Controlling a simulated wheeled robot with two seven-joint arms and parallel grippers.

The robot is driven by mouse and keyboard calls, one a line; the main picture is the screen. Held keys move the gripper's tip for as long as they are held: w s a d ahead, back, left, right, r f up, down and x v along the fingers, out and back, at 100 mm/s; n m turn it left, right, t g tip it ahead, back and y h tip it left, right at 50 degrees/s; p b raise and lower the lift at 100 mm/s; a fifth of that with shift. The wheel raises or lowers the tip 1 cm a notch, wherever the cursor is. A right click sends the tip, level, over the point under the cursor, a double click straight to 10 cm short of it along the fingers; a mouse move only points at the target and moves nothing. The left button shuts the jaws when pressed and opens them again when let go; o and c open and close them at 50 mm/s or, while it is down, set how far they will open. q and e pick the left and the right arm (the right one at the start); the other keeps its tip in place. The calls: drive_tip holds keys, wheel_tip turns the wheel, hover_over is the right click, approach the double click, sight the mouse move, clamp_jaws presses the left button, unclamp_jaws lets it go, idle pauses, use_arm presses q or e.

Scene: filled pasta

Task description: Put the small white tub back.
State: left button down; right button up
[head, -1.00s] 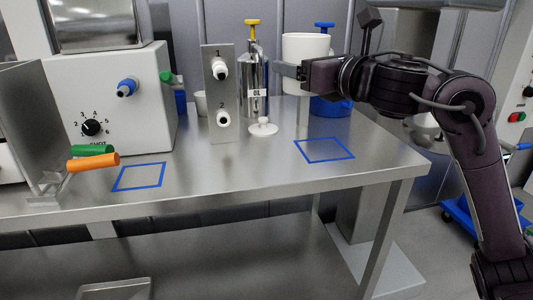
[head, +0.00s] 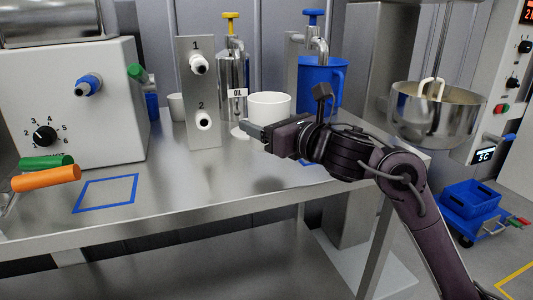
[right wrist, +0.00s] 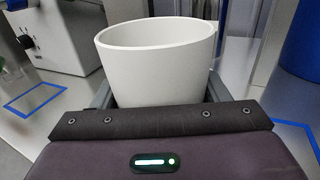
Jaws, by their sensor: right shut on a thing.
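My right gripper (head: 262,133) is shut on a white tub (head: 270,106), with a finger on each side of it. In the right wrist view the tub (right wrist: 160,65) stands upright between the fingers, and its rim is open at the top. Its base is hidden by my gripper, so I cannot tell whether it touches the table. Another small white tub (head: 177,107) stands at the back, left of the numbered panel. A blue square outline (head: 107,193) on the table is empty. A second outline (head: 308,163) is mostly hidden behind my right arm. My left gripper is not in view.
The numbered panel (head: 200,95) and the oil dispenser (head: 232,75) stand left of the held tub. A blue jug (head: 320,84) is behind it to the right. A steel bowl (head: 438,112) hangs at the right. The table's front middle (head: 200,185) is clear.

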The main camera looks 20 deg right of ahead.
wheel_tip(320, 180, down, 4)
drive_tip(key=shift+f+b, duration=0.1)
drive_tip(key=shift+b, duration=0.45)
drive_tip(key=shift+f, duration=0.35)
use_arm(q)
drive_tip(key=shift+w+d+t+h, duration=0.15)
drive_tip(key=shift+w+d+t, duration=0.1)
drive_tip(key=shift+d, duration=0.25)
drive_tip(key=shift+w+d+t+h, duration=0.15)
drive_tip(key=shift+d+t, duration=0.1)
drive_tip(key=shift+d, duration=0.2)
use_arm(e)
drive_tip(key=shift+f, duration=0.1)
drive_tip(key=o, duration=1.1)
drive_tip(key=shift+c, duration=0.2)
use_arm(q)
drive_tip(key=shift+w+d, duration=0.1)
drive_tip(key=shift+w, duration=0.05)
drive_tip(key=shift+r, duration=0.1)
